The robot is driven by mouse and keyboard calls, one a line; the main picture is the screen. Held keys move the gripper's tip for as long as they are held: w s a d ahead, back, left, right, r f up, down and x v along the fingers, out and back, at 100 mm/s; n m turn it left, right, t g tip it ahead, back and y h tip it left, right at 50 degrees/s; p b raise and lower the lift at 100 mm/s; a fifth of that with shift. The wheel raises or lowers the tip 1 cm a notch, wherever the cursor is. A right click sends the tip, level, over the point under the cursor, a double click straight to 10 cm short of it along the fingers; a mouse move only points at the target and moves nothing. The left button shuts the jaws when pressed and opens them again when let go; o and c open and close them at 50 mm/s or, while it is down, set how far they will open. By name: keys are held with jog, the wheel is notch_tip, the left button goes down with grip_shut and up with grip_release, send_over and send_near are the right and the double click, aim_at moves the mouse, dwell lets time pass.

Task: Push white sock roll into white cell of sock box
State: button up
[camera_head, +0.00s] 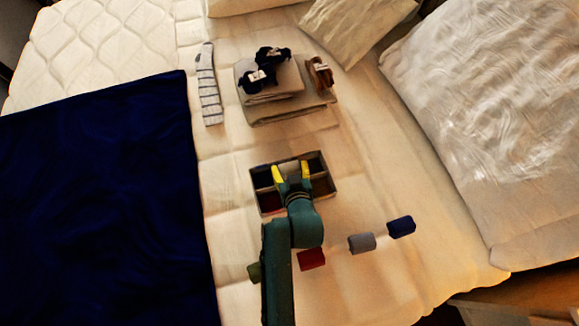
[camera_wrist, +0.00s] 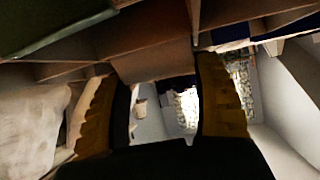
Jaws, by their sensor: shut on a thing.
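The sock box (camera_head: 329,194) is an open dark box with a pale rim and dividers, on the bed in the middle of the head view. My gripper (camera_head: 291,172) has its yellow fingers down over the box. In the wrist view my gripper (camera_wrist: 158,100) is shut, its fingers apart around a shaded brownish thing, which I cannot make out clearly. I see no white sock roll lying on the bed. My gripper and arm hide part of the box, and I cannot tell which cell is the white one.
A red roll (camera_head: 312,259), a grey roll (camera_head: 361,243) and a blue roll (camera_head: 401,227) lie in front of the box. A green roll (camera_head: 254,272) is partly behind my arm. Folded clothes (camera_head: 290,112) and a striped sock (camera_head: 208,85) lie behind. A navy blanket (camera_head: 95,200) is left.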

jog(key=shift+f, duration=0.45)
jog(key=shift+r, duration=0.15)
dwell(0.4)
jog(key=o, duration=1)
jog(key=v, duration=1.2)
